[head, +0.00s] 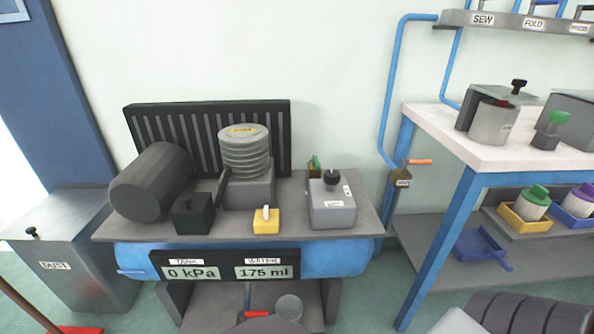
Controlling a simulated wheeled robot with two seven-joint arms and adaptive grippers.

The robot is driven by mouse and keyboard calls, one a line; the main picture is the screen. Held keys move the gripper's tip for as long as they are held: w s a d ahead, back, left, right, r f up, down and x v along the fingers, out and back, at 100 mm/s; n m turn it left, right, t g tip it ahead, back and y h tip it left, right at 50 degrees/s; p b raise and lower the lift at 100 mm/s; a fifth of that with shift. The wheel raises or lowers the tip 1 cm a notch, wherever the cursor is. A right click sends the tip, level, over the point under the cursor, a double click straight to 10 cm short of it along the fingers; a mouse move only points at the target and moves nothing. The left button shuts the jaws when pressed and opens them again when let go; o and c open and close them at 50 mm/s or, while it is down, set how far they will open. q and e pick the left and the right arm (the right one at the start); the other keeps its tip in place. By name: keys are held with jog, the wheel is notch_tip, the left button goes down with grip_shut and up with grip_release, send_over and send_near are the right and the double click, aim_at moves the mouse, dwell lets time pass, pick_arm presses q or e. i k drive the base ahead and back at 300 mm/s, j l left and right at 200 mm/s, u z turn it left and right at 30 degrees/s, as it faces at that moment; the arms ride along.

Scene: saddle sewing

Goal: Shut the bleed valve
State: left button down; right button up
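No part reads clearly as the bleed valve. A red lever (257,314) shows under the blue tank (136,259), below the display panel; it lies roughly level, and I cannot tell whether it is open or shut. The panel (226,266) reads 0 kPa for the tank and 175 ml for water. An orange lever (418,162) sits on a brown labelled valve (402,178) on the blue pipe at the right; its label is too small to read. Neither of my grippers is in view.
On the tank's top plate stand a dark cylinder (151,182), a ribbed grey cylinder (245,153), a yellow switch box (266,222) and a grey knobbed box (333,205). A DUST bin (75,265) stands left. A blue-legged workbench (440,240) stands right.

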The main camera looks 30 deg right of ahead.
aim_at(316, 162)
jog(key=l+z, duration=0.15)
jog(key=z, duration=0.2)
jog(key=i+l+z, duration=0.1)
jog(key=z, duration=0.25)
